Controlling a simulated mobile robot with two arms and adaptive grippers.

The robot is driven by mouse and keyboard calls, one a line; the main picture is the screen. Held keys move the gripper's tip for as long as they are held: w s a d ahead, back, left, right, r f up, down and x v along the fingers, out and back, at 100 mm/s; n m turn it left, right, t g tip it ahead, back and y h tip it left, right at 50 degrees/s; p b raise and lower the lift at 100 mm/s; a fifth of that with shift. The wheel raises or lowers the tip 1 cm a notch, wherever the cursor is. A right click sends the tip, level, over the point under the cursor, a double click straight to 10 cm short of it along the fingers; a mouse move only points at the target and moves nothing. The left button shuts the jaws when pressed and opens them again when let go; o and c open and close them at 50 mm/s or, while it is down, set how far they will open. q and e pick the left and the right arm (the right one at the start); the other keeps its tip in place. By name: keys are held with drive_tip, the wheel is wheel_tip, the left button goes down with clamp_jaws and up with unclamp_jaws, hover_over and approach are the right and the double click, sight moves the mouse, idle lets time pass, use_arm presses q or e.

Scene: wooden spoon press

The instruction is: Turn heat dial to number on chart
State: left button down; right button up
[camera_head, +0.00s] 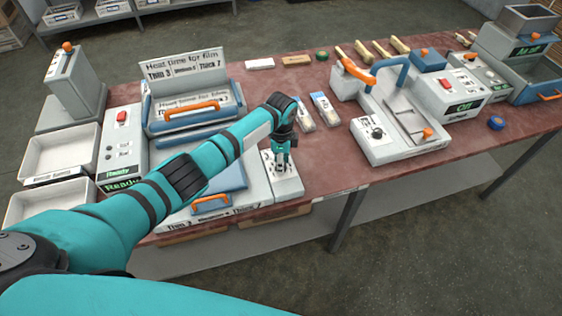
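The chart (184,65) stands upright at the back of the left machine. It reads "Heat time for film" with "Thin" and "Thick" and small numbers that are hard to read. A white control panel (289,190) lies at that machine's right side, with dark marks on it. My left gripper (283,167) points down over this panel, at or just above its middle. The gripper hides the spot where a dial would sit, so I cannot tell contact or the dial's setting. Its fingers are too small to judge. My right gripper is out of view.
The left machine has an orange handle (192,107) and a grey box with a red switch (122,116) reading "Ready". White trays (60,150) stand at the left. Another press (400,135) stands right, with a marked dial plate (372,131). Packaged pieces (325,108) lie behind my gripper.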

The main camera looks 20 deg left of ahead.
use_arm(q)
drive_tip(key=m, duration=0.5)
drive_tip(key=shift+m+b, duration=0.3)
drive_tip(key=shift+b, duration=0.05)
drive_tip(key=m+b, duration=0.1)
drive_tip(key=m, duration=0.5)
drive_tip(key=m+b, duration=0.1)
drive_tip(key=m, duration=0.5)
drive_tip(key=shift+m, duration=0.3)
drive_tip(key=m+b, duration=0.2)
drive_tip(key=m, duration=0.3)
drive_tip(key=shift+r+t, duration=0.1)
drive_tip(key=shift+t, duration=0.2)
drive_tip(key=shift+m, duration=0.4)
drive_tip(key=c, duration=1)
unclamp_jaws()
drive_tip(key=shift+s, duration=0.1)
